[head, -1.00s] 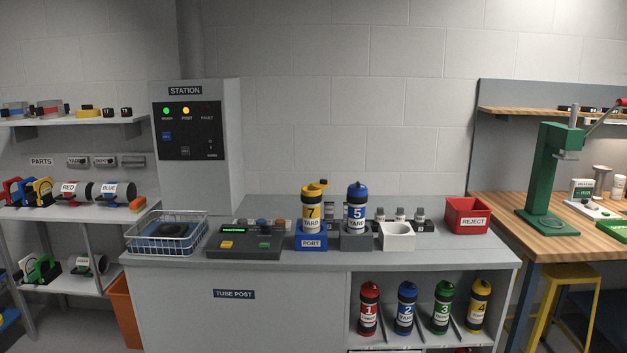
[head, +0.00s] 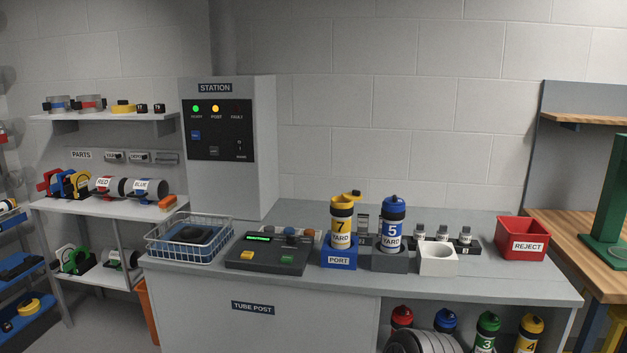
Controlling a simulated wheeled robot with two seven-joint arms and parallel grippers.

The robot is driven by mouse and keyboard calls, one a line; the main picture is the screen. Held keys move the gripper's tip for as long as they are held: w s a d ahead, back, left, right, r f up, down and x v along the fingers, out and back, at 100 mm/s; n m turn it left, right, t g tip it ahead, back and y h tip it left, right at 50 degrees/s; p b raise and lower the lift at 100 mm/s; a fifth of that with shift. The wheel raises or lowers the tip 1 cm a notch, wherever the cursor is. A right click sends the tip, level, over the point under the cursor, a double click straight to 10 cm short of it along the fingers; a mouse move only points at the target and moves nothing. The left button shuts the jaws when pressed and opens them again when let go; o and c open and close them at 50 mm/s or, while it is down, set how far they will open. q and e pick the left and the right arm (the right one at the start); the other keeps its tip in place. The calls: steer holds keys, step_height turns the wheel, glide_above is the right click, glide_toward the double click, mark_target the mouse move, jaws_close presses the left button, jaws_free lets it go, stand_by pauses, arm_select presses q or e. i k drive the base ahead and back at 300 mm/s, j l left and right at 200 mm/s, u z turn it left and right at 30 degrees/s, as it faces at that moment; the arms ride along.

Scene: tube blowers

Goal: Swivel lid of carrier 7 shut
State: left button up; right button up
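Carrier 7 (head: 341,228) stands upright in the blue PORT holder (head: 339,258) on the counter. Neither gripper is in view.
A control console (head: 268,251) and wire basket (head: 189,238) lie left of carrier 7. A white cup block (head: 437,261) and red REJECT bin (head: 522,239) are right. Several carriers stand on the shelf below.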

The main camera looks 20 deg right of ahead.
mark_target(355, 195)
steer(key=i+l, duration=0.15)
steer(key=l, duration=0.2)
steer(key=i+l+u, duration=0.1)
steer(key=l, duration=0.25)
steer(key=i+l+u, duration=0.1)
steer(key=l, duration=0.25)
steer(key=i+l, duration=0.25)
steer(key=l+u, duration=0.05)
steer(key=l, duration=0.05)
